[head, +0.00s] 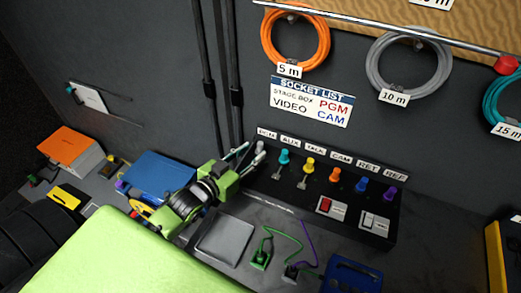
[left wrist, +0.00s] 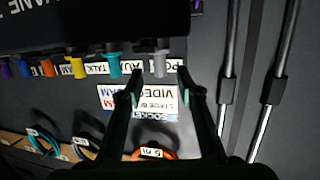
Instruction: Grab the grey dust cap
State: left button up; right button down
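The grey dust cap (head: 260,147) is at the left end of the row on the black socket panel (head: 285,190), under the PGM label. In the left wrist view, which is upside down, the grey dust cap (left wrist: 160,63) hangs in line with the gap between my fingertips. My left gripper (head: 252,152) is open, its two fingers pointing at the panel by the cap. In the left wrist view, the gripper (left wrist: 160,88) has a finger on each side of the cap's line. I cannot tell whether the tips reach around it. My right gripper is not in view.
Teal (head: 284,156), yellow (head: 309,164), orange (head: 335,174), blue (head: 361,185) and purple (head: 389,194) caps continue the row to the right. Coiled cables and a socket list sign (head: 311,101) are on the wall above. A grey tray (head: 224,240) lies in front of the panel.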

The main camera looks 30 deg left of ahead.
aim_at(258, 148)
pick_arm(q)
jog(key=shift+w, duration=0.5)
jog(key=p+x, duration=0.1)
jog(key=x, duration=0.3)
jog(key=shift+w+f, duration=0.1)
grip_shut()
